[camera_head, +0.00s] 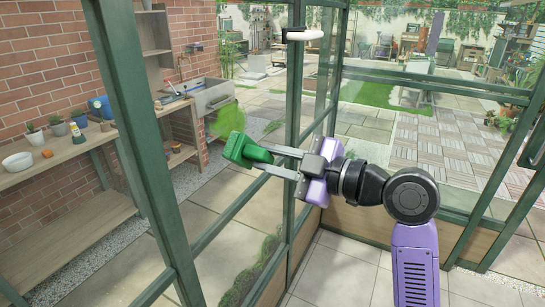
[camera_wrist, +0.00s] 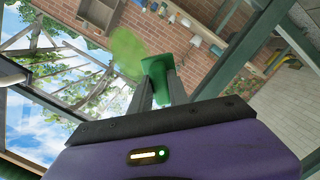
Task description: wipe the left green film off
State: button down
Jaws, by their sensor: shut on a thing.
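The green film (camera_head: 229,119) is a pale green, see-through patch on the glass pane at the middle of the head view. It also shows in the wrist view (camera_wrist: 127,50), up and left of my fingers. My gripper (camera_head: 262,159) is shut on a green block-like tool (camera_head: 245,150), which also shows between the fingers in the wrist view (camera_wrist: 158,66). The tool is just below the film in the head view and its upper edge overlaps or borders the patch. I cannot tell whether the tool touches the glass.
Green frame posts (camera_head: 138,140) stand left and right of the pane. Beyond the glass are a wooden bench (camera_head: 62,152) with pots and a sink (camera_head: 212,97).

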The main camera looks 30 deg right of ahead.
aim_at(241, 151)
jog(key=shift+r+p+x, duration=0.2)
jog(key=shift+p+x, duration=0.25)
jog(key=shift+x, duration=1.9)
jog(key=shift+w+a, duration=0.65)
jog(key=shift+b, duration=0.3)
jog(key=shift+w+d+f+b, duration=0.1)
jog(key=shift+w+d+b, duration=0.3)
jog(key=shift+d, duration=0.15)
jog(key=shift+w+d+f+b, duration=0.1)
jog(key=shift+w+d+b, duration=0.2)
jog(key=shift+d, duration=0.25)
jog(key=shift+w+d+r+b, duration=1.2)
jog(key=shift+w+d+b, duration=1.95)
jog(key=shift+d, duration=1.8)
jog(key=shift+s+a+f, duration=0.1)
jog(key=shift+s+a, duration=0.85)
jog(key=shift+a, duration=0.6)
jog(key=shift+s+a+r, duration=0.1)
jog(key=shift+s+a, duration=0.9)
jog(key=shift+a, duration=0.55)
jog(key=shift+s+a+f, duration=0.1)
jog(key=shift+s+a, duration=0.85)
jog(key=shift+a, duration=0.6)
jog(key=shift+a, duration=0.1)
